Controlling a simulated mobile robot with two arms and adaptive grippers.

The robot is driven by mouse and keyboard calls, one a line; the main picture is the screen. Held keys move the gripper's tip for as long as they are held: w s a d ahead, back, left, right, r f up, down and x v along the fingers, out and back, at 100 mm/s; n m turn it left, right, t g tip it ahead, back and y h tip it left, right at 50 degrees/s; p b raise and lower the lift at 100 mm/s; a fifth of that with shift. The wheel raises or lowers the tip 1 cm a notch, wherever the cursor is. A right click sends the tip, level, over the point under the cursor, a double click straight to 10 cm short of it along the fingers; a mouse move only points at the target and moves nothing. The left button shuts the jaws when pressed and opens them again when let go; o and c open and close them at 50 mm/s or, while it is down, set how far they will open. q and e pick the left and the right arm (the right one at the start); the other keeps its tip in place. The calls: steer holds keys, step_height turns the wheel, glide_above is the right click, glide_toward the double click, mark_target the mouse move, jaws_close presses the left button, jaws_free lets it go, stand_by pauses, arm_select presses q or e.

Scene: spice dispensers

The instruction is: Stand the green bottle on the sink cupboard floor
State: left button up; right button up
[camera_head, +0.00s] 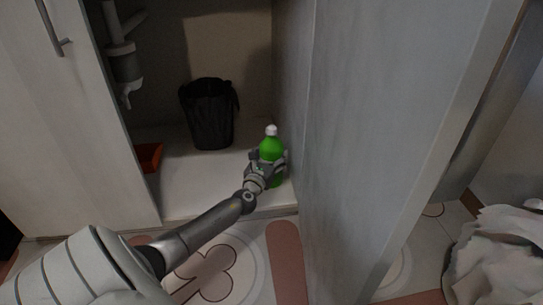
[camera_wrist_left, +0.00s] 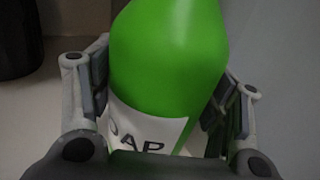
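The green bottle (camera_head: 272,148) has a white cap and stands upright just inside the front right of the open cupboard, close to its right wall. Its lower part is at the cupboard floor (camera_head: 190,180); I cannot tell for sure if its base touches. My left gripper (camera_head: 268,170) reaches in from the front left with its fingers around the bottle. In the left wrist view the bottle (camera_wrist_left: 170,55), with a white label, fills the space between the finger pads, which look pressed to both sides. My right gripper is out of view.
A black bin (camera_head: 208,115) stands further back on the cupboard floor. A red-orange object (camera_head: 149,157) lies at the left, below grey drain pipes (camera_head: 124,60). An open door (camera_head: 390,130) stands right of the bottle. The floor between bin and front edge is clear.

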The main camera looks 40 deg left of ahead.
arm_select(q)
steer(key=o, duration=0.3)
steer(key=shift+o, duration=0.2)
steer(key=shift+r, duration=0.1)
steer(key=shift+r, duration=0.1)
steer(key=p+v, duration=0.5)
steer(key=v, duration=0.7)
